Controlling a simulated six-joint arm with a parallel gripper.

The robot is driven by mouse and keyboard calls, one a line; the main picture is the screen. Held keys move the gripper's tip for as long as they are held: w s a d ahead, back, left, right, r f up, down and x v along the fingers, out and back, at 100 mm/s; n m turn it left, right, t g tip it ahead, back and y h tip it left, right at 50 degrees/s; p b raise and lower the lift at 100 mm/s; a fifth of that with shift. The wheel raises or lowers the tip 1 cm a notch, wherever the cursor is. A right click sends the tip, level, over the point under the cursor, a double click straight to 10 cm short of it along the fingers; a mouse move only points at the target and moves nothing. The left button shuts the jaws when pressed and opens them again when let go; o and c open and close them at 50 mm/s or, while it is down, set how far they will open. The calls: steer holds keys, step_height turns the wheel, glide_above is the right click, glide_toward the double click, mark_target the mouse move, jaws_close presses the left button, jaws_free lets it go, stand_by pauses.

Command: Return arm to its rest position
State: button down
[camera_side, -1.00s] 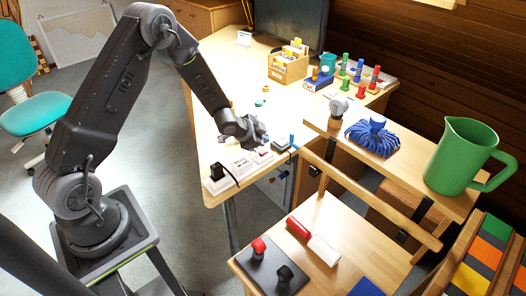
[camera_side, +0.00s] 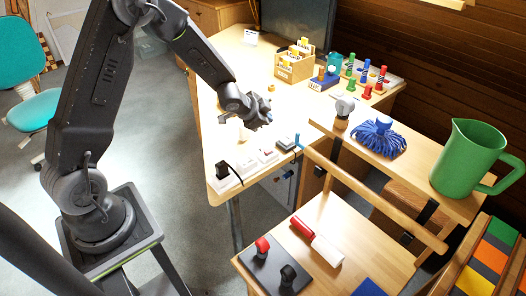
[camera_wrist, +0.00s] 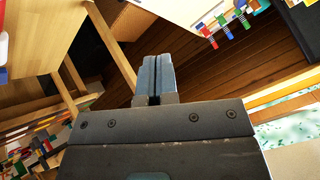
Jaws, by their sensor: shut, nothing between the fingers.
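My gripper (camera_side: 262,118) is raised above the white table (camera_side: 226,141) in the side view, near the white switch boxes. In the wrist view its two fingers (camera_wrist: 156,78) are pressed together with nothing between them. The gripper looks apart from the table and from everything on it. The wooden brace (camera_side: 375,203) runs between the two wooden benches at the right.
A power strip (camera_side: 226,178) and white switch boxes (camera_side: 268,155) lie below the gripper. Farther right are a blue brush (camera_side: 377,138) and a green jug (camera_side: 469,160). A red-handled tool (camera_side: 303,228) lies on the front bench. Open floor lies left of the table.

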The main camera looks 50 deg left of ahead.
steer(key=s+d+r+n+g+y, duration=0.1)
steer(key=s+d+r+n, duration=0.1)
steer(key=s+r, duration=0.45)
steer(key=s+d+r+n+y, duration=0.15)
steer(key=s+r, duration=0.25)
steer(key=r, duration=0.5)
steer(key=s+d+r+n+g+h, duration=0.1)
steer(key=s+d, duration=0.3)
steer(key=s, duration=0.5)
steer(key=s+d+r+n+g+h, duration=0.1)
steer(key=s+d+r, duration=0.3)
steer(key=s, duration=0.6)
steer(key=shift+d+n+h, duration=0.2)
steer(key=shift+n+h, duration=0.25)
